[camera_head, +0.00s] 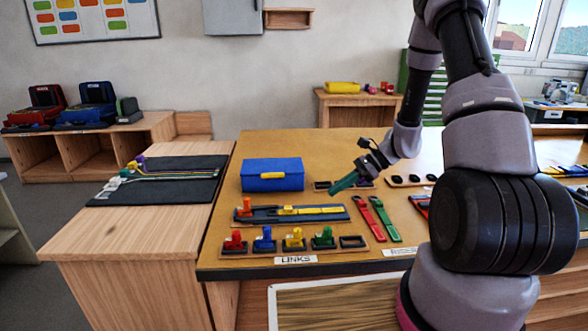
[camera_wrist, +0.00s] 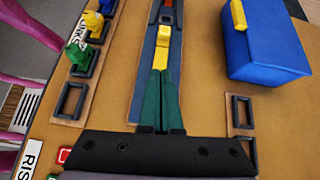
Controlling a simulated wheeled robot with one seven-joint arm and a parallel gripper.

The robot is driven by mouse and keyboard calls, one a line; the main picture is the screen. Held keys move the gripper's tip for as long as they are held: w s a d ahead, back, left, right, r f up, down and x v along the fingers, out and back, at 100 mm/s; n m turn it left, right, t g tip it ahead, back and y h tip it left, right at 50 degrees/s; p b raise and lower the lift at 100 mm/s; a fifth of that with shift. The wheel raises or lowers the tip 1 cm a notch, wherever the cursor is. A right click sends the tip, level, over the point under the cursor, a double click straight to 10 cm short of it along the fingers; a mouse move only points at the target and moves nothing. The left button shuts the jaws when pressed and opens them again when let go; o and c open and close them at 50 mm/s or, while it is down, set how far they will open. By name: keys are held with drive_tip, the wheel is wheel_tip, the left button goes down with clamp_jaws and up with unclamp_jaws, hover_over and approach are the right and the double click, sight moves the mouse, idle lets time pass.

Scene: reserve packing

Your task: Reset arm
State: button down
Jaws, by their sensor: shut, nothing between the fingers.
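My gripper (camera_head: 338,188) hangs above the brown work table (camera_head: 330,148), to the right of the blue box. Its green fingers point down and left. In the wrist view the fingers (camera_wrist: 160,78) lie together with nothing between them. Beyond their tips is the blue tray (camera_wrist: 137,88) with a yellow piece (camera_wrist: 162,50) on it. My arm rises at the right of the head view and hides part of the table.
A blue box (camera_head: 272,180) with a yellow handle stands near the gripper. The LINKS rack (camera_head: 277,250) holds red, blue, yellow and green pieces, with an empty slot at its right end. Red (camera_head: 370,218) and green (camera_head: 386,219) straps lie beside it. A side bench (camera_head: 150,232) adjoins at left.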

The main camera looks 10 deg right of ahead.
drive_tip(key=s+d+r+n+t+h, duration=0.1)
drive_tip(key=s+r+n+t+h, duration=0.1)
drive_tip(key=s+r, duration=0.4)
drive_tip(key=s+d+r+n+t+h, duration=0.1)
drive_tip(key=s+r+n, duration=0.5)
drive_tip(key=r, duration=1)
drive_tip(key=s+d+r+n+t+h, duration=0.1)
drive_tip(key=s+r+n+t+h, duration=0.3)
drive_tip(key=s+r, duration=0.3)
wheel_tip(320, 180, up, 4)
drive_tip(key=shift+d+r+n+h, duration=0.1)
drive_tip(key=shift+d+n+h, duration=0.25)
drive_tip(key=shift+n+h, duration=0.35)
drive_tip(key=c, duration=1.5)
unclamp_jaws()
drive_tip(key=shift+c, duration=0.2)
